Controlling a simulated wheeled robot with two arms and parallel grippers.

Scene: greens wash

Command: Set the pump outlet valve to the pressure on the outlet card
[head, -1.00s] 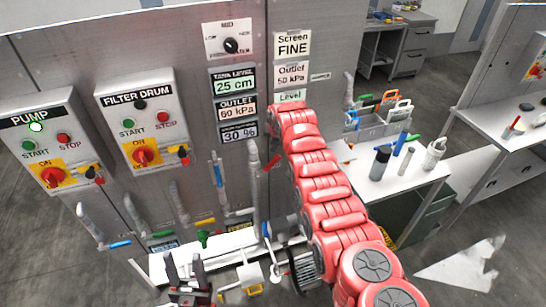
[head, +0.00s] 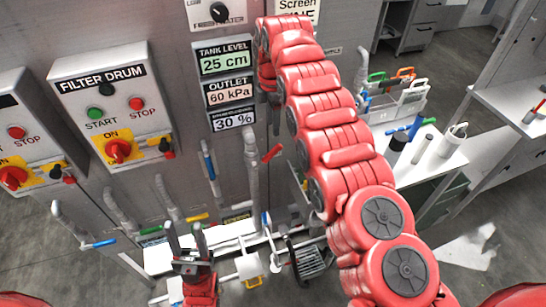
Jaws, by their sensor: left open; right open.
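The outlet display (head: 230,92) on the steel panel reads 60 kPa. A red valve handle (head: 273,153) sits on an upright grey pipe (head: 252,175), left of my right arm. A blue handle (head: 208,163) is on the pipe further left. I cannot tell which handle is the pump outlet valve. My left gripper (head: 186,236) is open and empty, fingers up, in front of the lower pipes.
A dark finned motor (head: 312,262) stands low in the middle. A bench (head: 440,165) with bottles and a caddy is at the right.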

